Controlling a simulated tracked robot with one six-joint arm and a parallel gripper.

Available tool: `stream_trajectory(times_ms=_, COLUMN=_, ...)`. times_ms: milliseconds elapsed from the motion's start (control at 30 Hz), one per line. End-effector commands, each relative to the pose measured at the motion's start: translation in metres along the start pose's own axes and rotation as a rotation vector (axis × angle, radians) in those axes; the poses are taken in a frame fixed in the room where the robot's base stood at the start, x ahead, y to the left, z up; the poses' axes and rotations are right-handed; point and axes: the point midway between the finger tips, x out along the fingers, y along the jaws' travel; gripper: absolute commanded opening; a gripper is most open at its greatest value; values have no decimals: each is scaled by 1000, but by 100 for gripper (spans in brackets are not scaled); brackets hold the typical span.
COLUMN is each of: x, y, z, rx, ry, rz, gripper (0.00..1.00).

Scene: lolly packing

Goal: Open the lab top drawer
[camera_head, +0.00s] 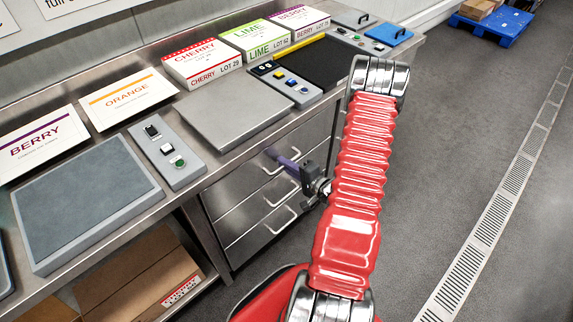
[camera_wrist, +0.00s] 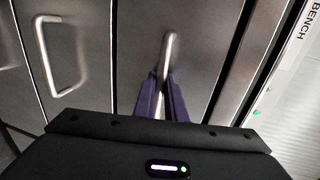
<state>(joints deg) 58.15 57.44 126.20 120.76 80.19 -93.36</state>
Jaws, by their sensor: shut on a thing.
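The lab top drawer (camera_head: 228,196) is the uppermost of several grey metal drawers under the bench. It looks flush with the drawers below it. My gripper (camera_head: 275,155) reaches in from the right at its handle, with purple fingers and a dark body. In the wrist view the gripper (camera_wrist: 163,98) has both purple fingers shut around the bar handle (camera_wrist: 169,50) of this drawer (camera_wrist: 195,60). Part of the handle between the fingers is hidden.
A lower drawer's handle (camera_wrist: 62,55) is beside it in the wrist view. The steel bench (camera_head: 190,190) above carries boxes, control panels and a grey plate (camera_head: 235,112). A cardboard box (camera_head: 135,280) sits on the lower shelf at left.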

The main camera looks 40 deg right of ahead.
Motion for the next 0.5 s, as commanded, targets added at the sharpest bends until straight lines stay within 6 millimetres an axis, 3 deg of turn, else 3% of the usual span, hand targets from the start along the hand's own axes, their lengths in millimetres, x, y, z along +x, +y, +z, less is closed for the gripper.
stream_trajectory(times_ms=333, x=-4, y=4, z=-1, rx=3, ry=4, rz=7, gripper=0)
stream_trajectory(times_ms=500, x=-14, y=6, z=-1, rx=4, ry=6, rz=9, gripper=0)
